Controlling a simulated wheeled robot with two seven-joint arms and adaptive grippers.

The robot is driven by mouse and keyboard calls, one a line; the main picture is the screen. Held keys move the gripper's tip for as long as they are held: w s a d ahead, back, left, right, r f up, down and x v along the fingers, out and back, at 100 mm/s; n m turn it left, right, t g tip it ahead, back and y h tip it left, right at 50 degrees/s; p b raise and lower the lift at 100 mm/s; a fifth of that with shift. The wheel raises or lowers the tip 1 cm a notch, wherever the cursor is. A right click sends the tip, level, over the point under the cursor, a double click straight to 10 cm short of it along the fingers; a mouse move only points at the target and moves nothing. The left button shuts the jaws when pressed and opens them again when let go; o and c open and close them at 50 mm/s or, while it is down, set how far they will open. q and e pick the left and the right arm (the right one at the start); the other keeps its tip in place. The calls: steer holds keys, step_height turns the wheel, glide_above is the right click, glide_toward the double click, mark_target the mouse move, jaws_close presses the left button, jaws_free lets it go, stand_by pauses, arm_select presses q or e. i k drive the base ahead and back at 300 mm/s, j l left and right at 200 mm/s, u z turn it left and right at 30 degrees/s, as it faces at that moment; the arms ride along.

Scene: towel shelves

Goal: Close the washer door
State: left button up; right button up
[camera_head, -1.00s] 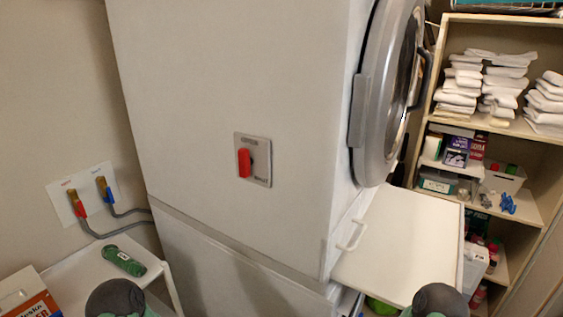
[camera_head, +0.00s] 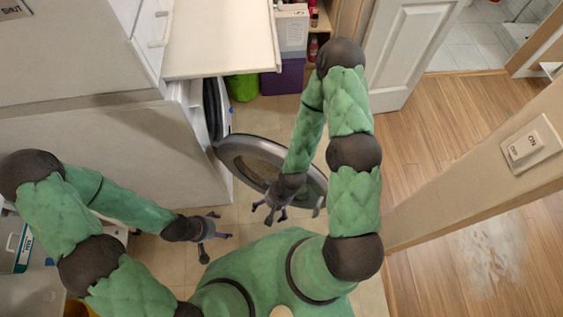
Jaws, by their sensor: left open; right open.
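The washer's round door (camera_head: 240,148) has a grey ring frame and a darker glass centre. It stands swung open, out from the front of the lower white washer (camera_head: 150,150). The dark round opening (camera_head: 212,105) shows at the washer's front edge. My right gripper (camera_head: 268,213) is open, with its fingers in front of the door's lower part in the picture; I cannot tell whether they touch it. The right forearm hides part of the door. My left gripper (camera_head: 217,238) is open and empty, left of the door and below the washer's corner.
A white board (camera_head: 222,45) juts out above the washer. A purple box (camera_head: 283,78) and a green item (camera_head: 243,87) sit behind the door. A wall edge with a light switch (camera_head: 530,145) is at the right. Wooden floor (camera_head: 430,150) lies beyond it.

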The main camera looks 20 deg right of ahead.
mark_target(238, 152)
steer(key=k+z, duration=0.1)
steer(key=z, duration=0.2)
steer(key=k+z, duration=0.1)
steer(key=z, duration=0.2)
steer(key=k+j, duration=0.15)
steer(key=j, duration=0.25)
steer(key=k+j+z, duration=0.1)
steer(key=j, duration=0.35)
steer(key=k+j, duration=0.15)
steer(key=j, duration=0.25)
steer(key=z, duration=0.05)
